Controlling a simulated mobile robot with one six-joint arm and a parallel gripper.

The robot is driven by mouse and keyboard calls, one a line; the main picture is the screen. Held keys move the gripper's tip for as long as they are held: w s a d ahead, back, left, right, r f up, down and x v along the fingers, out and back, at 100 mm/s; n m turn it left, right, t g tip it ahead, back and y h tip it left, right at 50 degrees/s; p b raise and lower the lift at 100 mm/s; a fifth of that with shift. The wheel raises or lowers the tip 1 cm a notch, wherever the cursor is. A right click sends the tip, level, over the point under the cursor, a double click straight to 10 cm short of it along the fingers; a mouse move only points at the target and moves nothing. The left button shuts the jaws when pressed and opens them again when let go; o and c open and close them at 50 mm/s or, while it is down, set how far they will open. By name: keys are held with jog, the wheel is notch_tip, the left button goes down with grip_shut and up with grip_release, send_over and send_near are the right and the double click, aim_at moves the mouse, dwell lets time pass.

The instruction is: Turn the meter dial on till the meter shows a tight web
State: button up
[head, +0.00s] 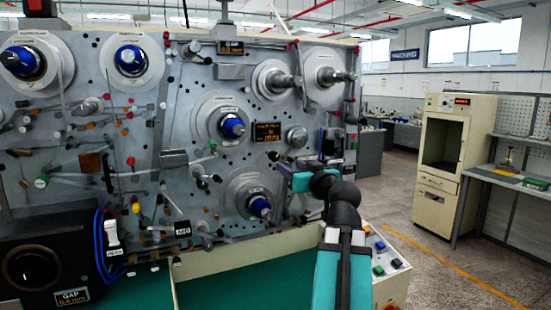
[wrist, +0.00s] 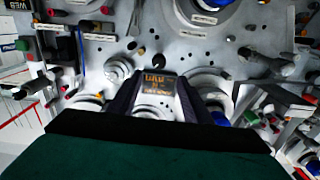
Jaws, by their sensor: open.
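The meter is a small dark display with orange text (head: 267,131) on the grey machine panel, and its reading is too small to make out. It also shows upside down in the wrist view (wrist: 158,87). A round silver knob (head: 297,136), which looks like the meter dial, sits just right of the display. In the wrist view the knob (wrist: 118,72) is left of the display. My gripper (head: 300,172) is in front of the panel, below the knob in the head view. In the wrist view its dark fingers (wrist: 155,95) are apart with nothing between them, framing the display.
Blue-hubbed spindles (head: 232,125) and (head: 259,206) stick out left of and below the meter. Several pegs, rollers and a web strip crowd the panel. The floor at right is open before a cream cabinet (head: 442,150).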

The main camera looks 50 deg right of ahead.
aim_at(276, 157)
jog(key=p+x, duration=0.4)
jog(key=x, duration=0.7)
jog(key=shift+w+d+r, duration=0.15)
jog(key=shift+w+d, duration=0.05)
jog(key=shift+w, duration=0.15)
jog(key=shift+x, duration=0.8)
jog(key=shift+a, duration=0.1)
jog(key=c, duration=1.1)
jog(key=shift+o, duration=0.2)
jog(key=shift+f+m, duration=0.2)
jog(key=shift+m, duration=0.2)
jog(key=m+b, duration=0.1)
jog(key=m, duration=0.2)
jog(key=shift+m+b, duration=0.45)
jog(key=shift+m, duration=1.65)
jog(key=shift+r, duration=0.1)
